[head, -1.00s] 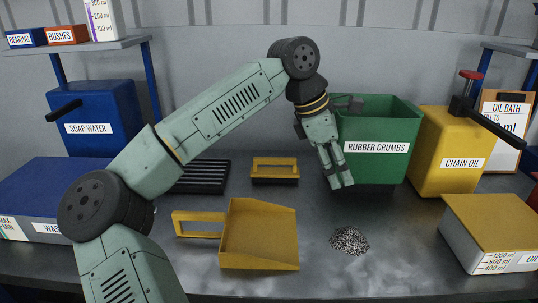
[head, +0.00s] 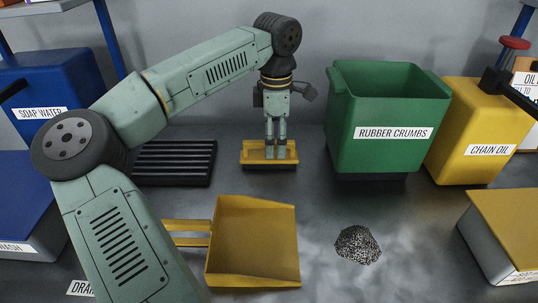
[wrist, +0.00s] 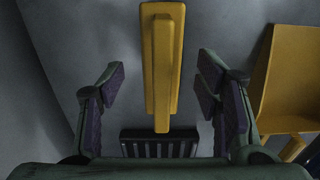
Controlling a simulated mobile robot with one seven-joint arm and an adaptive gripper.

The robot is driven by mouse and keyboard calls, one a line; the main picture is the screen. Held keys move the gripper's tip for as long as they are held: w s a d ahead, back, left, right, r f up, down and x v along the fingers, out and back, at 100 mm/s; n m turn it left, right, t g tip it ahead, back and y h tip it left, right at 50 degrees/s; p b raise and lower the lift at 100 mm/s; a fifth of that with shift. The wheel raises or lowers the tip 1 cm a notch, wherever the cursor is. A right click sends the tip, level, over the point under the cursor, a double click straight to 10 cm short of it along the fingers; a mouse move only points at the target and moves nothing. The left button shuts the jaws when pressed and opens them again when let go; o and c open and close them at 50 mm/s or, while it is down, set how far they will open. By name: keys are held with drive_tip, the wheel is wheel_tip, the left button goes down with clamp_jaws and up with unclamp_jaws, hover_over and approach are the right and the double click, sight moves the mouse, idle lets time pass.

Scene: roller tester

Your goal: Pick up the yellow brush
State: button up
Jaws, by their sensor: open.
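The yellow brush (head: 250,153) lies on the grey bench, with a yellow top and handle over a dark base. My gripper (head: 275,150) points down over it in the head view, and its fingers hide part of the handle. In the wrist view the brush (wrist: 162,55) runs lengthwise up the picture. Nothing is held. How far the fingertips reach down past the handle is hard to tell.
A black slatted grate (head: 175,163) lies left of the brush. A yellow dustpan (head: 255,240) lies in front. The green rubber crumbs bin (head: 385,150) stands to the right, with a yellow chain oil can (head: 480,145) beyond. A crumb pile (head: 357,245) lies on the bench.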

sight(250, 159)
drive_tip(key=f+p, duration=0.1)
drive_tip(key=f, duration=0.1)
drive_tip(key=a+f, duration=0.1)
drive_tip(key=f, duration=0.1)
drive_tip(key=shift+s+a+f+p, duration=0.15)
drive_tip(key=shift+f+p, duration=0.15)
drive_tip(key=shift+p, duration=0.05)
drive_tip(key=shift+f, duration=0.35)
drive_tip(key=c, duration=1.4)
